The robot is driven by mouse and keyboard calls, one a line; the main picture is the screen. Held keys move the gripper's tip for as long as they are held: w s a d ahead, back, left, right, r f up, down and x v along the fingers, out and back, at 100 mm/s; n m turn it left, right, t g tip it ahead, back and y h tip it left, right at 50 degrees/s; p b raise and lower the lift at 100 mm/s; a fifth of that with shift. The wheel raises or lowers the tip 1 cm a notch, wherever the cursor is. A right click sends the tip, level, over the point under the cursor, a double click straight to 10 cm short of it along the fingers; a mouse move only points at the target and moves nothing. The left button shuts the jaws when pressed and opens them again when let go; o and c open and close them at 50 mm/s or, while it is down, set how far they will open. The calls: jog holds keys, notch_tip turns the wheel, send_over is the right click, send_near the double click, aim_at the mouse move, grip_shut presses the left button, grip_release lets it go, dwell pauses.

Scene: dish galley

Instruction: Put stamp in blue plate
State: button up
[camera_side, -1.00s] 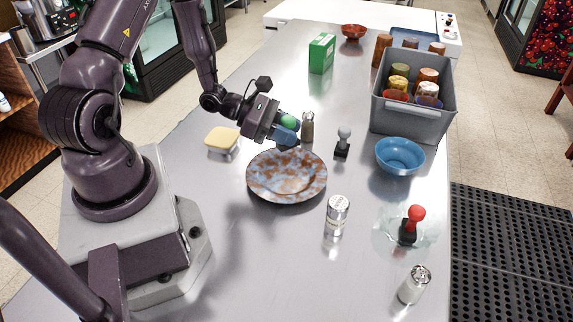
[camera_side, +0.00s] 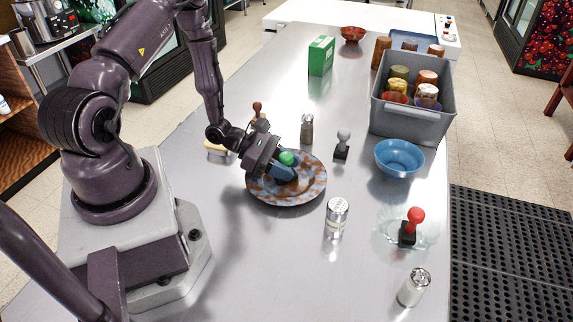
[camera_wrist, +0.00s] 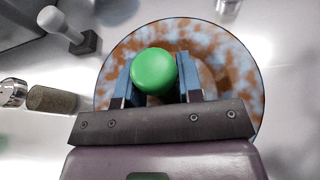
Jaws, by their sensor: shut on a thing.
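A blue plate with rusty brown blotches (camera_side: 308,186) lies on the steel table in front of my arm. It also shows in the wrist view (camera_wrist: 231,57). My gripper (camera_side: 287,170) is over the plate, its blue fingers shut on a stamp with a round green knob (camera_side: 287,158). In the wrist view the green-knobbed stamp (camera_wrist: 154,70) sits between the two fingers (camera_wrist: 160,82). The stamp's lower part is hidden, so I cannot tell whether it touches the plate.
A grey-knobbed stamp (camera_side: 342,146), a shaker (camera_side: 307,128) and another shaker (camera_side: 337,216) stand near the plate. A red-knobbed stamp (camera_side: 412,226) stands on a clear dish. A blue bowl (camera_side: 399,158) and a grey bin of jars (camera_side: 412,117) are on the right.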

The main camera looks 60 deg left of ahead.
jog(key=shift+f, duration=0.1)
jog(key=o, duration=0.9)
